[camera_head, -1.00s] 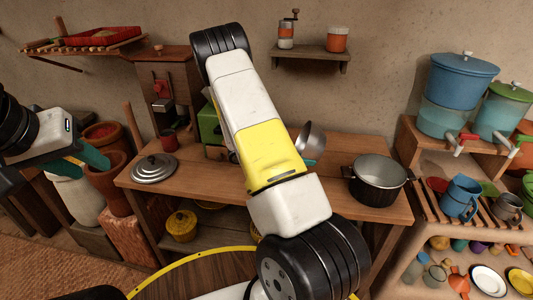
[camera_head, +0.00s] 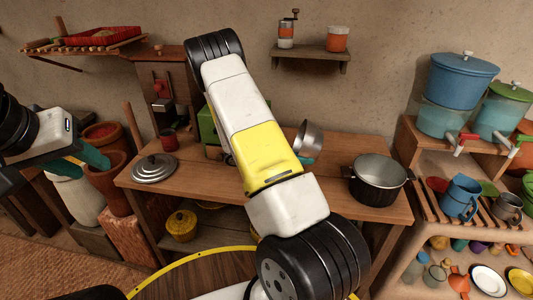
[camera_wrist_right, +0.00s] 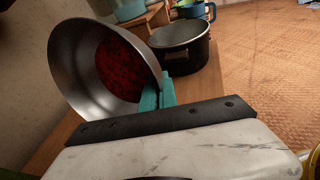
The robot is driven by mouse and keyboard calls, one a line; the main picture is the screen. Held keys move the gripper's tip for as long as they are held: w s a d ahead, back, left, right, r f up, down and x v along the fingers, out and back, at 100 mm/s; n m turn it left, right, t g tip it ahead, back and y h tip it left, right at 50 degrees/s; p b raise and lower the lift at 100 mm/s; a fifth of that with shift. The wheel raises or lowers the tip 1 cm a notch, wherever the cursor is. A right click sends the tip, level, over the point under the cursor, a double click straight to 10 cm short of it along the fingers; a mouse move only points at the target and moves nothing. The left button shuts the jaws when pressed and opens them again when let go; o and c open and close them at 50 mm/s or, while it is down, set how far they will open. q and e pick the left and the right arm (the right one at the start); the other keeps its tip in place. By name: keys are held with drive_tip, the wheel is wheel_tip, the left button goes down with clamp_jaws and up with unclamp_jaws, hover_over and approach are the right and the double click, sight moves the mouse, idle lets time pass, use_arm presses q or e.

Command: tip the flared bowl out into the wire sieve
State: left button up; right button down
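The flared bowl (camera_wrist_right: 82,62) is a grey metal bowl with red, grainy contents, tilted on its side in the right wrist view. It also shows in the head view (camera_head: 311,136), above the table and partly behind my right arm. My right gripper (camera_wrist_right: 160,92) has its teal fingers closed on the bowl's rim; in the head view it is mostly hidden by my arm. I cannot make out the wire sieve; my right arm covers part of the table. My left gripper (camera_head: 95,158) is at the far left, away from the table, its finger gap unclear.
A black pot (camera_head: 378,182) stands on the wooden table (camera_head: 205,182) at the right; a metal lid (camera_head: 154,169) lies at the left. A green object (camera_head: 209,125) is partly behind my arm.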

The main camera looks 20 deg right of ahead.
drive_tip(key=shift+w+a+r+g+h, duration=0.3)
drive_tip(key=shift+w+a+h, duration=0.2)
drive_tip(key=shift+a, duration=0.3)
idle(0.6)
drive_tip(key=shift+w+a+r+n+h+p, duration=0.2)
drive_tip(key=shift+a+n+h, duration=0.1)
drive_tip(key=shift+h, duration=0.2)
drive_tip(key=shift+w+a+r+n+h+p, duration=0.2)
drive_tip(key=shift+a+h, duration=0.1)
drive_tip(key=shift+h, duration=0.2)
idle(1.3)
